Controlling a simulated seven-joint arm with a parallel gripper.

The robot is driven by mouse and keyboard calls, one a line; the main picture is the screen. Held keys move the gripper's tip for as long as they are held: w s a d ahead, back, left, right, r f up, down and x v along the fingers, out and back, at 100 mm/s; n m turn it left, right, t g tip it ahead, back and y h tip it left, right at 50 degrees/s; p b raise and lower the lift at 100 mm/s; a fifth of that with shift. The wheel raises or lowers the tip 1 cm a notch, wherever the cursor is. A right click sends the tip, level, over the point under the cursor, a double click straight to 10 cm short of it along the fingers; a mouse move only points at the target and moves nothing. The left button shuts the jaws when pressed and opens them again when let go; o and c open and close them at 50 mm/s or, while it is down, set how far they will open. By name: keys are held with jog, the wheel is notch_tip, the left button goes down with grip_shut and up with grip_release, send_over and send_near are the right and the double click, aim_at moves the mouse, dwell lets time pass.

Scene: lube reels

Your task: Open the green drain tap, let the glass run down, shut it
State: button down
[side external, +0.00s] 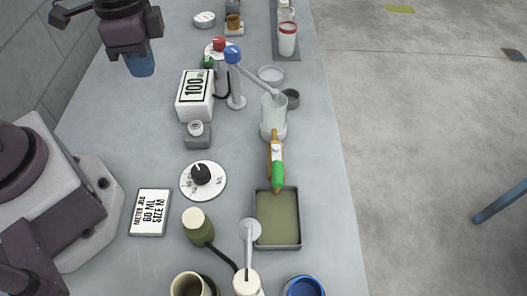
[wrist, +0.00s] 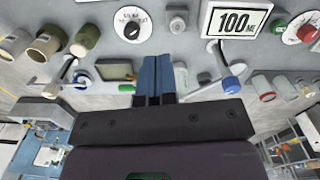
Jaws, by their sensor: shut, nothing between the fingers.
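The green drain tap (side external: 277,177) sits on a brass body below the clear glass (side external: 273,118). Its green part points toward the tray with olive-green contents (side external: 299,222). I cannot tell whether the tap is open or shut, or the liquid level in the glass. My gripper (side external: 140,65) is high at the upper left, well apart from the tap and glass. Its blue fingers are shut and empty; they also show in the wrist view (wrist: 157,60). There, the tray (wrist: 115,70) is left of the fingers, and the fingers hide what lies behind them.
A dial (side external: 203,180) and a METER JOB 60 ML SIZE M card (side external: 150,212) are nearer. Green and blue containers stand in front.

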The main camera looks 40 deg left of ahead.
jog(key=w+d+m+h, duration=0.2)
jog(key=d+m, duration=0.4)
jog(key=m, duration=0.3)
jog(key=w+d+f+m+h, duration=0.1)
jog(key=w+d+m+h, duration=0.1)
jog(key=d+m, duration=0.5)
jog(key=m+h, duration=0.1)
jog(key=m, duration=0.2)
jog(key=shift+w+f, duration=0.15)
jog(key=shift+f, duration=0.1)
jog(key=shift+d, duration=0.1)
jog(key=shift+f, duration=0.1)
send_near(277, 164)
jog(key=s+f, duration=0.4)
jog(key=w+d+f, duration=0.2)
jog(key=f, duration=0.1)
jog(key=shift+d, duration=0.3)
